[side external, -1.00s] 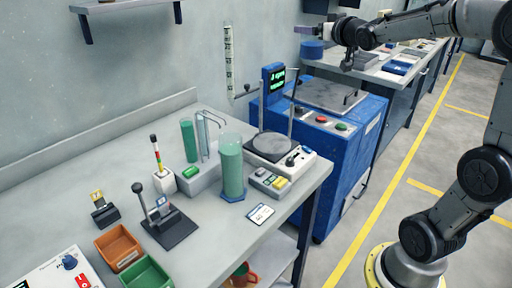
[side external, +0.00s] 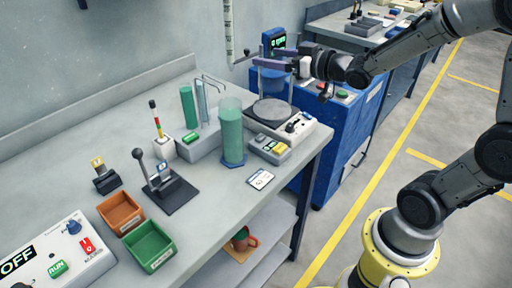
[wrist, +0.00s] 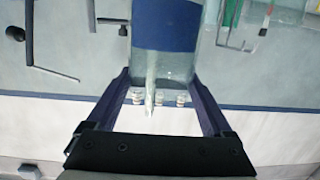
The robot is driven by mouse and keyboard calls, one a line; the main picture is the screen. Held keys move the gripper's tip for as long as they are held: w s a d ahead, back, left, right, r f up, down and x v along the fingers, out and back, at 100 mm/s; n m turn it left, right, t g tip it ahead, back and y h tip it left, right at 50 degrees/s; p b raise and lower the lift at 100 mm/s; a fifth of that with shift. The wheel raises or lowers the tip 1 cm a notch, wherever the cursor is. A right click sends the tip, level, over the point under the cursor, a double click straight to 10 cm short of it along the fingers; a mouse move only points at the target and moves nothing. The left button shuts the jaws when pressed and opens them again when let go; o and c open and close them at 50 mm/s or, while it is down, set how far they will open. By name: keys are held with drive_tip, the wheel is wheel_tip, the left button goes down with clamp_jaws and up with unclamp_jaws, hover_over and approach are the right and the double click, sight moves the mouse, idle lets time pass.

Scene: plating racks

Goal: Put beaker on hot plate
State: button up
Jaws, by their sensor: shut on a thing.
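The beaker (side external: 272,81) is clear and holds blue liquid. It hangs upright between the fingers of my gripper (side external: 270,57). In the wrist view the beaker (wrist: 165,24) sits between the two dark fingers (wrist: 160,78), which are shut on it. The hot plate (side external: 272,110) is a dark round plate on a white base with knobs, near the bench's right back corner. In the side view the beaker appears just above and behind the plate, beside its support rod. The exact gap between the beaker's base and the plate cannot be told.
A tall green cylinder (side external: 231,132) and a small button box (side external: 270,148) stand close to the hot plate. A blue machine (side external: 355,122) with a display stands behind. Orange (side external: 120,212) and green (side external: 149,246) bins lie at the front. The bench's right edge is near.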

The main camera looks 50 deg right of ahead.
drive_tip(key=f, duration=0.2)
drive_tip(key=s+f, duration=0.1)
drive_tip(key=shift+d+f+m+h, duration=0.2)
drive_tip(key=shift+d+m+h, duration=0.1)
drive_tip(key=shift+h, duration=0.1)
drive_tip(key=s+d+r+m+h, duration=0.2)
drive_tip(key=s+r+h, duration=0.15)
drive_tip(key=s, duration=0.45)
drive_tip(key=shift+y, duration=0.45)
drive_tip(key=shift+w+d+f, duration=0.65)
drive_tip(key=shift+w+f, duration=1.3)
drive_tip(key=shift+w, duration=0.3)
drive_tip(key=shift+w+d+f, duration=0.7)
drive_tip(key=shift+w+f, duration=1.3)
drive_tip(key=shift+w, duration=0.25)
drive_tip(key=shift+w+d+f, duration=0.65)
drive_tip(key=shift+w+f, duration=1.3)
drive_tip(key=shift+w, duration=0.3)
drive_tip(key=shift+f, duration=0.1)
drive_tip(key=o, duration=1.3)
drive_tip(key=shift+f, duration=0.1)
